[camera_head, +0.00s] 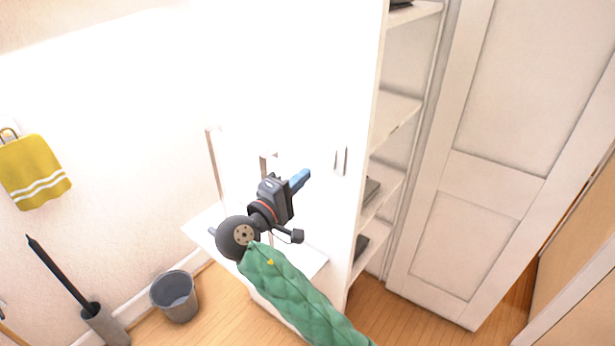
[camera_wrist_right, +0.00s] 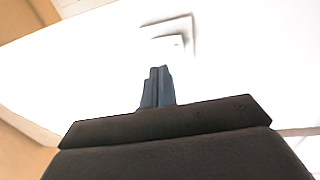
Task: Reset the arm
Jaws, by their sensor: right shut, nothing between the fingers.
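My right arm, in a green quilted sleeve (camera_head: 295,290), reaches up from the bottom of the head view. My right gripper (camera_head: 301,178) is shut and empty, with its blue fingers in front of the white cabinet front. The shut fingers also show in the right wrist view (camera_wrist_right: 157,86), pointing at a white surface. My left gripper is not in the head view.
The tall white cabinet (camera_head: 300,80) has handles and open shelves (camera_head: 395,108) on its right side. A white panelled door (camera_head: 470,180) stands at the right. A grey bin (camera_head: 175,296) and a yellow towel (camera_head: 34,170) are at the left.

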